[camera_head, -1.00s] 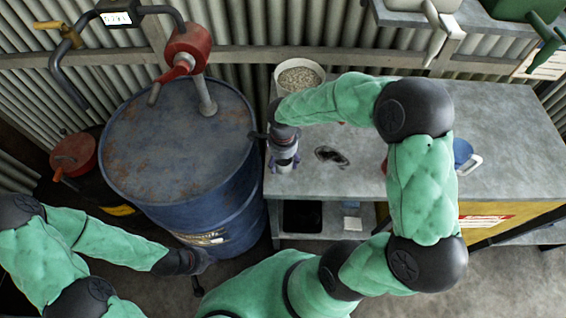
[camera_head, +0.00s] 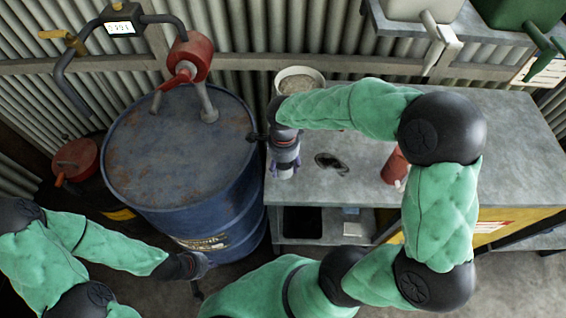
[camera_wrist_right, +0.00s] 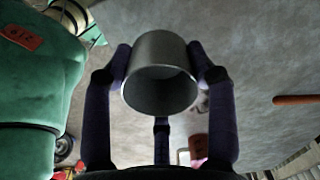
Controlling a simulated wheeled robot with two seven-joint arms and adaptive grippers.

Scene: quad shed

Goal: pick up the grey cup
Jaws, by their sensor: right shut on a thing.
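The grey cup (camera_wrist_right: 160,72) shows in the right wrist view as a plain metal cylinder, its round opening facing the camera. My right gripper (camera_wrist_right: 162,75) is shut on it, with dark purple fingers against its sides and another finger below. In the head view my right gripper (camera_head: 284,163) points down over the left end of the grey bench (camera_head: 500,150); whether the cup touches the bench is unclear. My left gripper (camera_head: 192,265) is low at the lower left, by the foot of the blue drum; its fingers are too small to read.
The blue drum (camera_head: 180,160) with a red pump (camera_head: 190,55) stands left of the bench. A white bucket of granules (camera_head: 300,80) is behind my right gripper. A dark object (camera_head: 331,162) and a red can (camera_head: 395,166) stand on the bench to its right.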

